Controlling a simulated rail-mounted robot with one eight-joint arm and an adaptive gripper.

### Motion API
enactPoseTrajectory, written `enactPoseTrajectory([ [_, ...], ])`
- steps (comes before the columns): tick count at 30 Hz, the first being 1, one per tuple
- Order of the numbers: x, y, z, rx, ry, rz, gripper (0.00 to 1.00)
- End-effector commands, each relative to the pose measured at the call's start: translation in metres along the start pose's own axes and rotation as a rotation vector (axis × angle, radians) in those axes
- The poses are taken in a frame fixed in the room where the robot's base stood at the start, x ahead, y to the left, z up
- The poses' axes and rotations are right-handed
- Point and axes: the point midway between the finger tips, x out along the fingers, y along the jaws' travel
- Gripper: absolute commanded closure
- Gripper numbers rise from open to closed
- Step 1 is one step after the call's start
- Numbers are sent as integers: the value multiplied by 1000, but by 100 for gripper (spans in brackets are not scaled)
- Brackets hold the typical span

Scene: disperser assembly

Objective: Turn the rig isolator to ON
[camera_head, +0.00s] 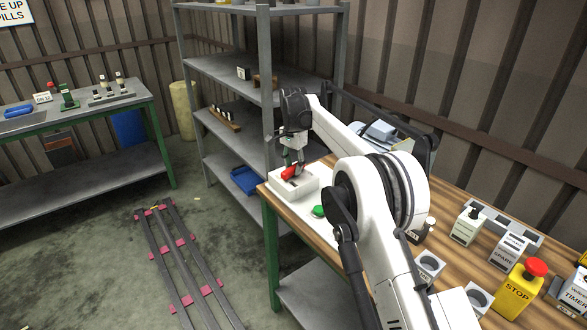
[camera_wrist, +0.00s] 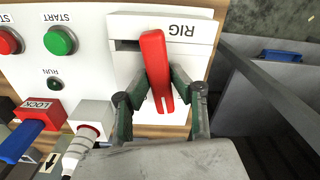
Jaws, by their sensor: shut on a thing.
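The rig isolator is a white box (camera_wrist: 201,52) marked RIG with a red lever handle (camera_wrist: 154,60). In the wrist view the label reads upside down and the handle runs mostly up and down the picture, slightly tilted. My gripper (camera_wrist: 160,100) has its two dark green fingers shut on the handle, one on each side. In the head view my gripper (camera_head: 293,158) reaches down onto the red handle (camera_head: 290,173) on the white box (camera_head: 306,183) at the table's far left corner. The ON and OFF marks cannot be read.
In the wrist view a green START button (camera_wrist: 59,41), a red button (camera_wrist: 8,42), a dark RUN lamp (camera_wrist: 54,84), a red LOCK block (camera_wrist: 40,113) and a white-and-red plug (camera_wrist: 82,145) lie left of the isolator. A yellow STOP box (camera_head: 517,290) stands at the table's right.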

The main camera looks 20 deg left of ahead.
Motion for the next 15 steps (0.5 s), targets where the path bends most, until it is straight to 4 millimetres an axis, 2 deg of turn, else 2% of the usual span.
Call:
enactPoseTrajectory([
  [7, 0, 0, 0, 145, 1, -1, 100],
  [15, 0, 0, 0, 222, 1, -1, 100],
])
